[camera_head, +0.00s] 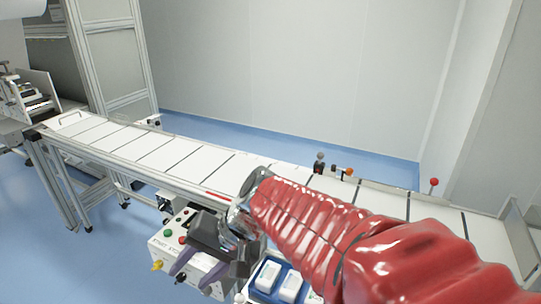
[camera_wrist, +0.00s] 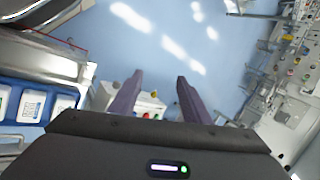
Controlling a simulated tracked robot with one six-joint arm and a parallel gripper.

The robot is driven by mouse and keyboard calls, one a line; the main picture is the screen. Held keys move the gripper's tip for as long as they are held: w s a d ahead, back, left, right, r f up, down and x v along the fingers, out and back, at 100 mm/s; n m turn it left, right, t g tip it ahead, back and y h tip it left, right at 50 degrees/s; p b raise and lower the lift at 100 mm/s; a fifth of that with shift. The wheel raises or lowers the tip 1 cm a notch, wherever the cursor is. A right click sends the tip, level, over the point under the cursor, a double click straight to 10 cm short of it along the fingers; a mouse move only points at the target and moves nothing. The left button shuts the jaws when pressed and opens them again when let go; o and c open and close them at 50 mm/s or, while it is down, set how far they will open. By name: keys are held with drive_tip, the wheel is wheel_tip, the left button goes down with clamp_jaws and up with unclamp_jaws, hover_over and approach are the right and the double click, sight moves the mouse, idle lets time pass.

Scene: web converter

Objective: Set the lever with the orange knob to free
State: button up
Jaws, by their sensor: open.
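A small orange knob (camera_head: 349,172) shows at the far edge of the white conveyor, just above my red-sleeved arm. Its lever and any "free" marking are hidden or too small to make out. My gripper (camera_head: 197,270) is open and empty, pointing down on the near side of the conveyor, well away from the orange knob. Its two purple fingers are spread apart in the wrist view (camera_wrist: 159,77).
A white control box (camera_head: 165,248) with colored buttons is close beside my gripper. A blue tray (camera_head: 253,296) with white packs lies to its right. The long conveyor (camera_head: 140,148) separates my gripper from the orange knob. Blue floor is open at the lower left.

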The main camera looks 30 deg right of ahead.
drive_tip(key=s+d+r+n+t+h, duration=0.1)
drive_tip(key=s+d+r+n+h, duration=0.1)
drive_tip(key=s+d+n+h, duration=0.3)
drive_tip(key=shift+s+n+h, duration=0.5)
drive_tip(key=shift+s+n, duration=0.6)
drive_tip(key=shift+s, duration=0.1)
drive_tip(key=shift+r, duration=0.1)
drive_tip(key=shift+c, duration=0.5)
